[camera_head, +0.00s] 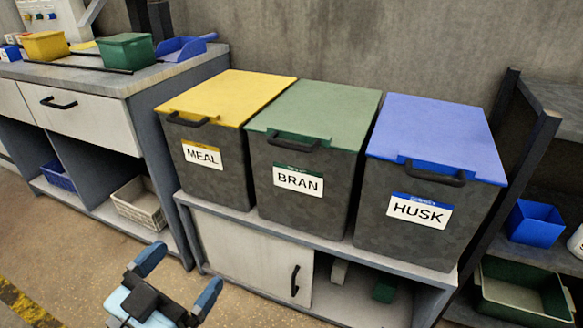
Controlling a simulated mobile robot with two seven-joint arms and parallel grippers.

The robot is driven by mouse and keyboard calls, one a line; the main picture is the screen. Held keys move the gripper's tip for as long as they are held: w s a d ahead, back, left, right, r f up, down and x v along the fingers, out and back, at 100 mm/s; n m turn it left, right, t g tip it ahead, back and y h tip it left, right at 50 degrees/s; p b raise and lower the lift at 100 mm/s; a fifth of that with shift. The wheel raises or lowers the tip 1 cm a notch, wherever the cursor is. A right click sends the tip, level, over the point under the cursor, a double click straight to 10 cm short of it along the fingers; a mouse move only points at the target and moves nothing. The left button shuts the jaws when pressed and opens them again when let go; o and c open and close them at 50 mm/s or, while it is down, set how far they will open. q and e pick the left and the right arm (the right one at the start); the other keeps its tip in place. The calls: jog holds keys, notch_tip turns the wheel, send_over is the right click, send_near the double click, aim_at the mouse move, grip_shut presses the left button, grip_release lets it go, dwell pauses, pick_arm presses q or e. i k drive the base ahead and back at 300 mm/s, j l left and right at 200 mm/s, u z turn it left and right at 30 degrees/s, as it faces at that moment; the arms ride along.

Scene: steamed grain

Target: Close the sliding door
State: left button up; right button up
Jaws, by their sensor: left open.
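The sliding door (247,258) is a pale panel with a black vertical handle (295,280) near its right edge. It covers the left part of the low cabinet (330,244) under the bins. The right part of the cabinet is open, with a light grey item (338,270) and a dark green item (385,289) inside. My left gripper (180,274) is at the lower left with its two blue-tipped fingers apart and nothing between them. It is left of the door's handle and appears apart from the door. My right gripper is not in view.
MEAL (215,172), BRAN (300,205) and HUSK (400,238) bins stand on the cabinet. A drawer counter (85,120) stands at left, with a beige basket (138,205) below. A dark shelf (530,140) with a blue bin (535,223) and a green crate (525,318) stands at right.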

aim_at(282, 268)
jog(key=k, duration=1.05)
